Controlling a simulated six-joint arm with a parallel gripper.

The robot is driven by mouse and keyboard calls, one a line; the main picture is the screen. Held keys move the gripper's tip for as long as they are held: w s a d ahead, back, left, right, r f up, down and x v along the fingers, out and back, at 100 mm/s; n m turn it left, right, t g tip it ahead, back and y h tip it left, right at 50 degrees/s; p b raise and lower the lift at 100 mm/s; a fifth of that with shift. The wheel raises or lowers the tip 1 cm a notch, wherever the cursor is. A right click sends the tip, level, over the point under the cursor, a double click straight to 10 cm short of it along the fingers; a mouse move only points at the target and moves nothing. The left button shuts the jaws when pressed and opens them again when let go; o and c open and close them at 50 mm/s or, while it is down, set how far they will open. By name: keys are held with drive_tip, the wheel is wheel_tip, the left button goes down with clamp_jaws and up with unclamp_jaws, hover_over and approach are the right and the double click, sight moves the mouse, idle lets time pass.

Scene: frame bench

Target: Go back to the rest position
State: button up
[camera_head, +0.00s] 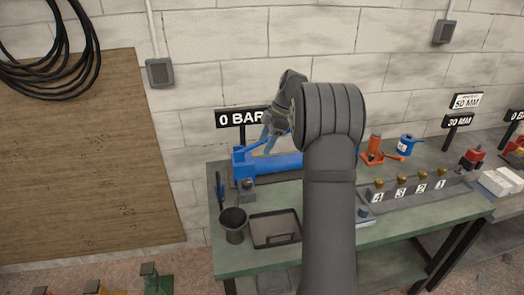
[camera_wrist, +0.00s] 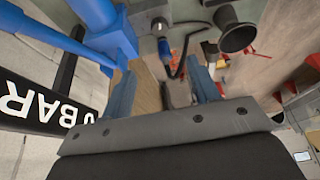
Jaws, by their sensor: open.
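My gripper (camera_head: 270,136) is raised above the green bench, beside the "0 BAR" sign (camera_head: 240,118) and over the blue pump (camera_head: 275,166). My own arm hides part of the bench and the pump's right end. In the wrist view my gripper (camera_wrist: 165,80) shows two bluish-grey fingers spread apart. I see nothing held between them. The blue pump also shows in the wrist view (camera_wrist: 113,38) at the upper left, close to the left finger. The sign is at the left there, large and turned over.
The bench (camera_head: 205,262) holds a dark cup (camera_head: 233,224), a shallow tray (camera_head: 274,229), a numbered rack (camera_head: 415,194) with brass pieces, an orange jack (camera_head: 375,150) and a blue can (camera_head: 407,144). A block wall stands close behind. Air above the bench's right half looks free.

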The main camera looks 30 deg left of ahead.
sight(247, 182)
drive_tip(key=shift+r, duration=0.15)
drive_tip(key=x, duration=1.7)
drive_tip(key=shift+s, duration=0.15)
drive_tip(key=shift+f, duration=0.25)
drive_tip(key=shift+s+r+m+y, duration=0.15)
drive_tip(key=shift+m+y, duration=0.15)
drive_tip(key=shift+m, duration=0.7)
drive_tip(key=m+t, duration=0.1)
drive_tip(key=m, duration=0.1)
drive_tip(key=m+t, duration=0.1)
drive_tip(key=m, duration=0.2)
drive_tip(key=shift+y, duration=0.3)
drive_tip(key=m+t, duration=0.2)
drive_tip(key=m, duration=0.2)
drive_tip(key=shift+s, duration=0.2)
drive_tip(key=shift+m+t, duration=0.7)
drive_tip(key=shift+m, duration=1.3)
